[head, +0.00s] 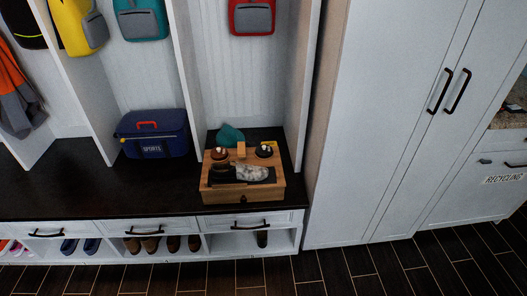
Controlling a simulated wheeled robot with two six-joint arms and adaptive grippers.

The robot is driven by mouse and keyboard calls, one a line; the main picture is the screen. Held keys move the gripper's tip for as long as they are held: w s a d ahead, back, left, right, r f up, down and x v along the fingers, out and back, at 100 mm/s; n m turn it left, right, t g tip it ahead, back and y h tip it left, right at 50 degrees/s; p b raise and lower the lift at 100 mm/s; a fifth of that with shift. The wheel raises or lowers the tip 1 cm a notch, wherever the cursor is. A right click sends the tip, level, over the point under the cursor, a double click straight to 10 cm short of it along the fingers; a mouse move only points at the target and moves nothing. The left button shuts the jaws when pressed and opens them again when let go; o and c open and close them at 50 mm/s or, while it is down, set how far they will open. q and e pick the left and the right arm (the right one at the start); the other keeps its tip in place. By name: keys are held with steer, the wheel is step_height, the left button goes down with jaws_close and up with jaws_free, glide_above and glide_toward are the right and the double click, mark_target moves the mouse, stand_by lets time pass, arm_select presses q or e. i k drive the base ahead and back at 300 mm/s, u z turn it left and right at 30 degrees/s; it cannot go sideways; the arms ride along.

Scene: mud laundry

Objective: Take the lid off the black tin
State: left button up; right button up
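A wooden box (243,196) stands on the dark bench top. On its back part are two small round dark items, one at the left (220,154) and one at the right (264,151). They look like tins with lighter spots on top; I cannot tell which is the black tin or make out a separate lid. A tan block (241,150) stands between them. A black and grey-white item (250,173) lies in the front part of the box. Neither of my grippers is in view.
A teal item (230,135) lies behind the box. A navy sports bag (152,134) sits to its left on the bench (80,190). A white divider and tall white cabinet (385,120) stand close on the right. Cubbies with shoes are below; the floor in front is clear.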

mark_target(262, 150)
steer(key=u, duration=0.45)
steer(key=i, duration=1.2)
steer(key=u, duration=0.15)
